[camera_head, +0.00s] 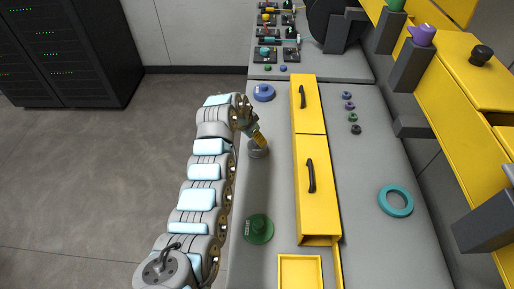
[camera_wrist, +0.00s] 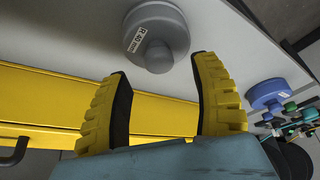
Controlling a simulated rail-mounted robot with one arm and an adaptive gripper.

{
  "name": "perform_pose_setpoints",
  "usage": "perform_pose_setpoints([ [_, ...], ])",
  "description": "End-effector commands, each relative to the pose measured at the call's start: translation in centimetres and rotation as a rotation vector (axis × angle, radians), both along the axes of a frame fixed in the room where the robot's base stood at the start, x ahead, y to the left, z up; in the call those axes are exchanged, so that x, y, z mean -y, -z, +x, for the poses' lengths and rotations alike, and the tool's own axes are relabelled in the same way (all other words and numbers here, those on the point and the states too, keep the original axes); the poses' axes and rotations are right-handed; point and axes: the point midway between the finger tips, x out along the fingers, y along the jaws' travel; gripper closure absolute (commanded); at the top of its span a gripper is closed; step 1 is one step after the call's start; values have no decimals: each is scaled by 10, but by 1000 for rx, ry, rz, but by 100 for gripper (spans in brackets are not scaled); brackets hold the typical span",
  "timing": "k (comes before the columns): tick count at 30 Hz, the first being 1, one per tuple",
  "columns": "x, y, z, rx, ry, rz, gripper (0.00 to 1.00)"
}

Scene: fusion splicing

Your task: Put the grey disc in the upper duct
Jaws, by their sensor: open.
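The grey disc (camera_head: 258,153) sits on the grey bench, left of the yellow box with handles. In the wrist view the grey disc (camera_wrist: 157,30) shows a white label and a round knob facing the camera. My gripper (camera_head: 260,140) is open above the disc, its yellow ribbed fingers pointing down at it. In the wrist view my gripper (camera_wrist: 162,68) has a finger on either side of the knob, and I see no clear contact. A long yellow box (camera_head: 309,105) with two black handles runs along the bench; which part is the upper duct I cannot tell.
A blue disc (camera_head: 264,92) lies beyond my gripper and a green disc (camera_head: 258,229) lies nearer. A teal ring (camera_head: 396,201) and several small knobs lie right of the yellow box. A yellow frame (camera_head: 455,100) with grey brackets stands at the right.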

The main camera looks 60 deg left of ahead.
Motion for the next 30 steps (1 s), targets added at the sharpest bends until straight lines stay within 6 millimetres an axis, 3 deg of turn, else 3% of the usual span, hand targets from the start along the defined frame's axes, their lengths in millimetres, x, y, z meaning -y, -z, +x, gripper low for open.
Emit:
perform_pose_setpoints([
  [12, -2, 29, 9, -2, 0, -4, 37],
  [24, -3, 34, 11, -1, -1, -2, 37],
  [26, -3, 33, 11, -1, -1, -2, 51],
  [30, -3, 33, 11, -1, -1, -2, 91],
])
